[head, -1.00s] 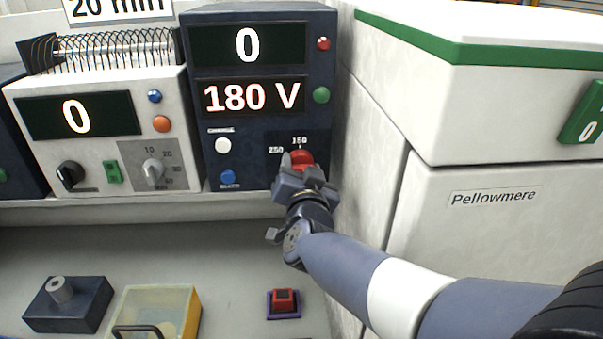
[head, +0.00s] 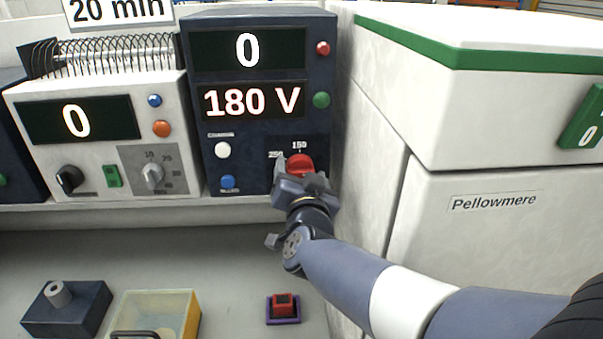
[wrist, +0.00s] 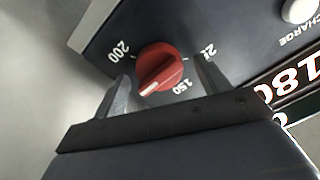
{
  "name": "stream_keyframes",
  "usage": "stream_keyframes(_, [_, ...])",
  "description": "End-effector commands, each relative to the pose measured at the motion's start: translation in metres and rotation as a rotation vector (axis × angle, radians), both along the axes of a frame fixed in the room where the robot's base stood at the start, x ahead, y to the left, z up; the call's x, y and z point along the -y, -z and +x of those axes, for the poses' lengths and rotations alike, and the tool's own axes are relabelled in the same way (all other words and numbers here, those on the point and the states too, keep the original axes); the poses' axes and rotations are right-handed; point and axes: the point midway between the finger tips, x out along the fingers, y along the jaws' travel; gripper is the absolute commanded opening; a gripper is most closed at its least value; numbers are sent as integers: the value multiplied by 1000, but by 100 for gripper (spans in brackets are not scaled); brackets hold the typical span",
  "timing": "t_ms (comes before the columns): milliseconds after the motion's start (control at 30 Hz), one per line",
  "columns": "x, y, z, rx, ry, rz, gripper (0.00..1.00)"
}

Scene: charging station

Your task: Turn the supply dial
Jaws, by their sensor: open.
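The supply dial is a red round knob (head: 300,164) low on the right of the dark blue supply unit (head: 262,150). In the wrist view the knob (wrist: 160,68) has a raised grip bar with a pale mark at its lower left end, with printed 200, 150 and a partly hidden 250 around it. The unit's lower display (head: 253,101) reads 180 V and the upper display (head: 248,49) reads 0. My gripper (head: 296,180) is open just in front of the knob. In the wrist view its fingers (wrist: 163,88) stand apart on either side of the knob's lower part; contact cannot be told.
A white unit (head: 100,135) with its own dials stands left of the supply. A white cabinet (head: 480,240) labelled Pellowmere stands close on the right. Below are a red button block (head: 283,305), a yellow-edged clear box (head: 155,310) and a dark block with a grey post (head: 68,308).

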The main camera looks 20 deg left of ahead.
Motion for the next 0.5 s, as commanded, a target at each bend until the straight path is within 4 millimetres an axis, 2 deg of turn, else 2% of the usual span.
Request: stream_keyframes(500, [39, 0, -73, 1, -4, 2, 71])
